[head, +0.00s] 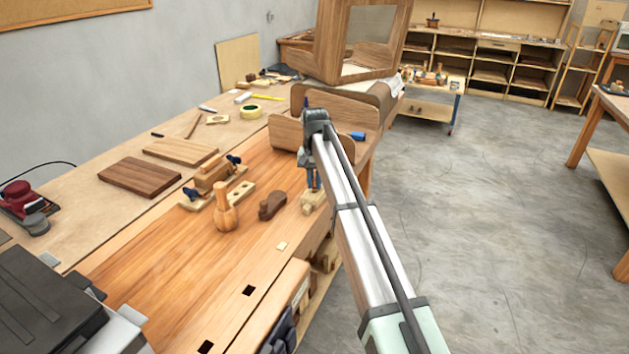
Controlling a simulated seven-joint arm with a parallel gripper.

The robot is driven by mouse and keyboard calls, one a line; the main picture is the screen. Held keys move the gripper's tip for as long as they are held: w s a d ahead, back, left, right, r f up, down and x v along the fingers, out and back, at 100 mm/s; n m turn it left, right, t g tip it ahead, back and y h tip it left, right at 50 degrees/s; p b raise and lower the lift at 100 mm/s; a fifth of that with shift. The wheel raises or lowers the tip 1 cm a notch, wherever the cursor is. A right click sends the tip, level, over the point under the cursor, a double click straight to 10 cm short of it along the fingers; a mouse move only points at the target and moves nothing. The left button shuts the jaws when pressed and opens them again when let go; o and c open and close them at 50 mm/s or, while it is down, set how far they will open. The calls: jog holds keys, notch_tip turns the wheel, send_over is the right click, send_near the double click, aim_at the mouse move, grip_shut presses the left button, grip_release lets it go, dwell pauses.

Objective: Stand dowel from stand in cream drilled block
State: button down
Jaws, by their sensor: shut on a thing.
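My gripper (312,187) points down near the right edge of the workbench, directly over a small pale block (312,203). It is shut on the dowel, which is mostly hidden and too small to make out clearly. I cannot tell whether the dowel's lower end touches the pale block or is inside it. A cream strip with dark holes (241,190), which looks like the drilled block, lies flat on the bench left of my gripper. I cannot tell for certain which pale piece is the stand.
A clamped wooden form (211,176) lies beyond the mallet. Upright curved boards (338,112) stand close behind my gripper. The front bench surface is mostly clear.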

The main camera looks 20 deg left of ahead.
jog(key=c, duration=0.6)
grip_release()
jog(key=shift+r, duration=0.1)
jog(key=shift+r, duration=3.9)
